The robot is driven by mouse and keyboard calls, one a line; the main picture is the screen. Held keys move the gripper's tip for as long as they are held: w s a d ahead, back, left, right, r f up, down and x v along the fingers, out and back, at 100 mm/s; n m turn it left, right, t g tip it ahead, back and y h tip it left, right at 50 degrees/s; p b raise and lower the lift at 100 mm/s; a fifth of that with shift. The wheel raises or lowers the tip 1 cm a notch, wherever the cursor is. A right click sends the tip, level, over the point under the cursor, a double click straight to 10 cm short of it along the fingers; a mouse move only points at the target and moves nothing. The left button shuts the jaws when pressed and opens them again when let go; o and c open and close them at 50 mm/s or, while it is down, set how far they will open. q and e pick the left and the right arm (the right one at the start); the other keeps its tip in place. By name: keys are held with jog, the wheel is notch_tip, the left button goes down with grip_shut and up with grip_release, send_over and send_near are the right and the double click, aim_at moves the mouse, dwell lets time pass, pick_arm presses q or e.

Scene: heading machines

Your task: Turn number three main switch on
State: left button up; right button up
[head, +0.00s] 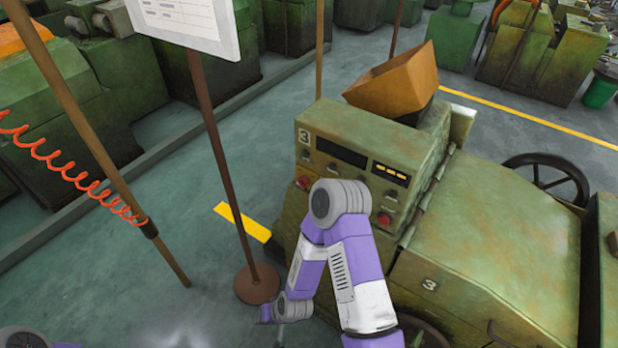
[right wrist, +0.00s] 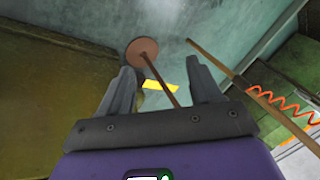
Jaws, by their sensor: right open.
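The green machine marked 3 (head: 490,225) stands at the right of the head view. Its control panel (head: 330,171) carries a dark display, a yellow-lit strip, a red knob (head: 303,183) at the left and another red knob (head: 384,220) at the lower right. I cannot tell which control is the main switch or its position. My right arm covers the middle of the panel's lower part. My right gripper (right wrist: 163,78) is open and empty in the right wrist view, below the panel beside the machine. My left gripper is outside the views; only some left arm shows.
A sign stand (head: 222,165) with a round base is close to my right gripper, and its base (right wrist: 142,52) shows between the fingers. A brown pole (head: 95,140) with a red coiled hose (head: 70,172) stands left. An orange hopper (head: 397,82) tops the machine.

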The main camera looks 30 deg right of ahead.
jog(key=w+d+r+m+t+h+p, duration=0.3)
jog(key=w+d+r+m+t+h, duration=0.15)
jog(key=w+r, duration=0.5)
jog(key=m+t+h+p, duration=0.1)
jog(key=m+h+p, duration=0.4)
jog(key=m+h, duration=0.5)
send_near(300, 185)
jog(key=w+f, duration=0.1)
jog(key=x, duration=0.8)
jog(key=shift+s+d+r+p, duration=0.15)
jog(key=shift+d+p, duration=0.25)
jog(key=shift+d, duration=0.05)
jog(key=shift+c, duration=0.3)
